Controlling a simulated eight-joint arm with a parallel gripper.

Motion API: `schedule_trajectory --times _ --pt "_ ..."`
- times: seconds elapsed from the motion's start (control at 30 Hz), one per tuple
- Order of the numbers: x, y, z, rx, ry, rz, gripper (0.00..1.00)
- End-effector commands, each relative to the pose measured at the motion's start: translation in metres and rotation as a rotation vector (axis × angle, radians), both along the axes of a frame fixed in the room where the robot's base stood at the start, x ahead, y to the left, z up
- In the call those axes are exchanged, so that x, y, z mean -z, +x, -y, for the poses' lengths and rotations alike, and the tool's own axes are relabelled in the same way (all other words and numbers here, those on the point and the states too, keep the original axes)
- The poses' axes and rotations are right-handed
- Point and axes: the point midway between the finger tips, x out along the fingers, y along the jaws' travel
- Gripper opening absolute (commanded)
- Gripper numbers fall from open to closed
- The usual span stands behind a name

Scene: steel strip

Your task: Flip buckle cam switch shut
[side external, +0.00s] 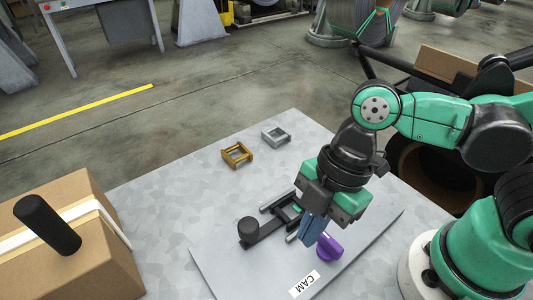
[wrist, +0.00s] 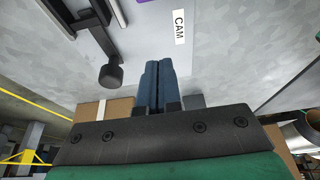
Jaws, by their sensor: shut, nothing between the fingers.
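The buckle cam mechanism sits on a grey plate (side external: 225,272) marked with a white CAM label (side external: 304,284). A dark lever arm (side external: 270,227) ends in a black knob (side external: 249,231); this knob also shows in the wrist view (wrist: 111,76), left of my fingers. A purple piece (side external: 328,248) is near the CAM label, and only its edge shows in the wrist view. My gripper (side external: 309,241) has its blue fingers together and empty, pointing down between the lever and the purple piece. My gripper hides part of the mechanism in the side view.
A gold buckle (side external: 236,155) and a silver buckle (side external: 275,136) lie farther back on the metal table (side external: 165,205). A cardboard box (side external: 95,265) with a white strap and a black handle (side external: 47,224) stands at left. The table between box and plate is clear.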

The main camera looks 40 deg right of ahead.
Motion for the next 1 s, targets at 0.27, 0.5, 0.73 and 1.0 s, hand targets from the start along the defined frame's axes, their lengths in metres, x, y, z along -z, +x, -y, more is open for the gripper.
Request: schedule_trajectory --times 0.27,0.5,0.73,1.0 --pt "0.026 0.0 -0.009 0.0 -0.001 0.0 0.0" --pt "0.044 0.001 -0.016 0.0 -0.001 0.0 0.0" --pt "0.048 0.0 0.005 0.008 0.0 0.001 0.0" --pt "0.048 0.0 0.022 0.003 0.0 0.001 0.0"
